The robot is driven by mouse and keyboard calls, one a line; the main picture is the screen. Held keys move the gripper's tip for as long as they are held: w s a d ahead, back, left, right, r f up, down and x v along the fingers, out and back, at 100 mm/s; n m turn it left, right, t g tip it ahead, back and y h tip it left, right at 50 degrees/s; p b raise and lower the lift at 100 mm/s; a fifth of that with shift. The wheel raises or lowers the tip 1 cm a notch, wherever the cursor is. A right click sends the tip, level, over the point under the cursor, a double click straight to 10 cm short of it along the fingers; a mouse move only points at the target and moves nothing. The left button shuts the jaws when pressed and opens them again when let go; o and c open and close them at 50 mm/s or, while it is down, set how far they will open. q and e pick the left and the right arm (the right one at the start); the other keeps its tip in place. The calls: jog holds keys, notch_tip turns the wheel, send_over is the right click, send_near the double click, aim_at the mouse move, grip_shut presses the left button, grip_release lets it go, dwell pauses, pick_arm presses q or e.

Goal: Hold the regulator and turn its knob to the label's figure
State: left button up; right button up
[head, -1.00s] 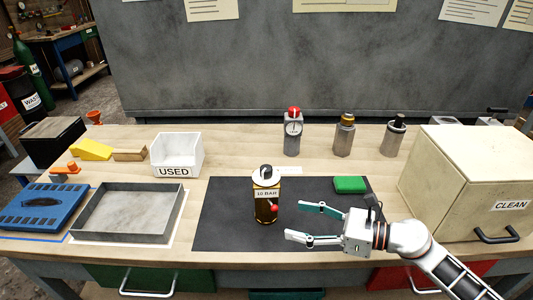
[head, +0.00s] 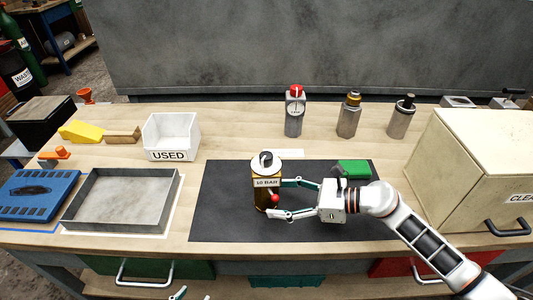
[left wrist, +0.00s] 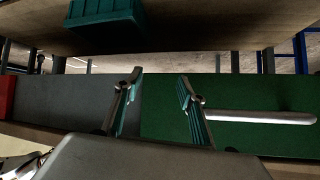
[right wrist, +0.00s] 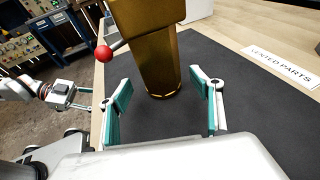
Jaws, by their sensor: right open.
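The regulator (head: 266,197) stands upright on the black mat. It has a gold body, a "10 BAR" label, a red ball at its side and a pale top with a black knob (head: 266,157). My right gripper (head: 276,198) is open beside its right side. In the right wrist view the gold body (right wrist: 150,50) stands just ahead, between the lines of the open fingers (right wrist: 160,92); its top is out of frame. My left gripper (left wrist: 159,76) is open and empty, low before the bench front; only its tips show at the head view's bottom edge.
The black mat (head: 225,215) is clear left of the regulator. A green block (head: 353,169) lies behind my right gripper. A gauge unit with a red top (head: 294,115) and two metal cylinders stand behind. A grey tray (head: 120,200), a "USED" bin (head: 170,155) and a cream box (head: 470,165) flank the mat.

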aim_at(270, 197)
jog(key=shift+x, duration=1.7)
jog(key=c, duration=1)
